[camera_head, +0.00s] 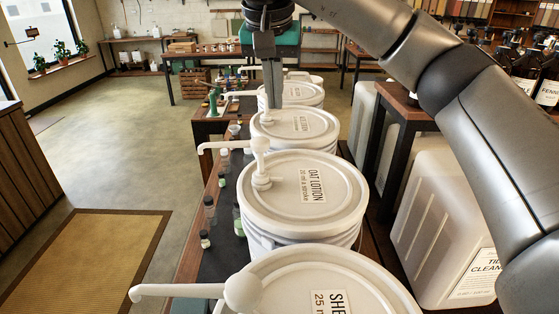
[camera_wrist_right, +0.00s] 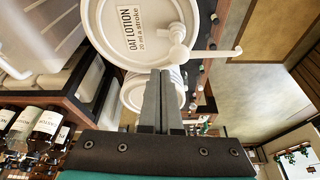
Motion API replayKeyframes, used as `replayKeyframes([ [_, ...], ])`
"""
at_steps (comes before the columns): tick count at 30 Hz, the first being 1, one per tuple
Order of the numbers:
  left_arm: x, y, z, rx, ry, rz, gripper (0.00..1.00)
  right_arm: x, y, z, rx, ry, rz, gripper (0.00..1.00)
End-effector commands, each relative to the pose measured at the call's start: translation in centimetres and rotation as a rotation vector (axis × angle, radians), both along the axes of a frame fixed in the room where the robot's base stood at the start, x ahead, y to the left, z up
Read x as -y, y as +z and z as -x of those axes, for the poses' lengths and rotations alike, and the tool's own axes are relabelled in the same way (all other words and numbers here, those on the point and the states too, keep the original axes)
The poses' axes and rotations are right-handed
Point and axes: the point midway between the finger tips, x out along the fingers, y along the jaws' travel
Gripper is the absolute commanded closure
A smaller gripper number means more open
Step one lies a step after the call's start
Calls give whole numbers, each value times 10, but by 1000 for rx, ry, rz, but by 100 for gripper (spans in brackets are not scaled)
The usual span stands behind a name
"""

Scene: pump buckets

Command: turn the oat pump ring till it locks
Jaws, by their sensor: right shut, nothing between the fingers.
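The oat lotion bucket (camera_head: 338,205) is white with a round lid and a label, in the middle of the row in the head view. Its white pump (camera_head: 260,147) stands upright near the lid's left edge, spout pointing left. The pump ring (camera_head: 261,183) sits at its base on the lid; whether it is locked I cannot tell. The bucket (camera_wrist_right: 103,45) and its pump (camera_wrist_right: 178,32) also show in the wrist view. My right gripper (camera_head: 272,106) is shut and empty, beyond the oat pump, apart from it. Its fingers (camera_wrist_right: 161,74) point toward the pump in the wrist view. My left gripper is out of view.
Another pump bucket (camera_head: 285,270) stands in front, its spout reaching left. More white buckets (camera_head: 300,124) stand behind. Small bottles (camera_head: 209,212) line the left side. A large white canister (camera_head: 430,210) stands right, under my right arm. Open floor (camera_head: 130,150) lies left.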

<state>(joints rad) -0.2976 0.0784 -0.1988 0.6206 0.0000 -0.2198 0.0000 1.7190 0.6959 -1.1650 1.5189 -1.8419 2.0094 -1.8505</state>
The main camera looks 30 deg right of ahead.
Motion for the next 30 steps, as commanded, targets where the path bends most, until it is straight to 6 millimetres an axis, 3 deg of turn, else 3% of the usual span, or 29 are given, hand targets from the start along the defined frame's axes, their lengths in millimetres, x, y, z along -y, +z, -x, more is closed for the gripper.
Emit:
replayKeyframes([
  [7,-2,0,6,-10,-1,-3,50,0,-2,0,-1,-1,-1,100],
  [11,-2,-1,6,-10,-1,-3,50,3,-13,-3,-3,-2,0,100],
  [30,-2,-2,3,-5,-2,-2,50,28,-141,-39,-5,-2,0,100],
])
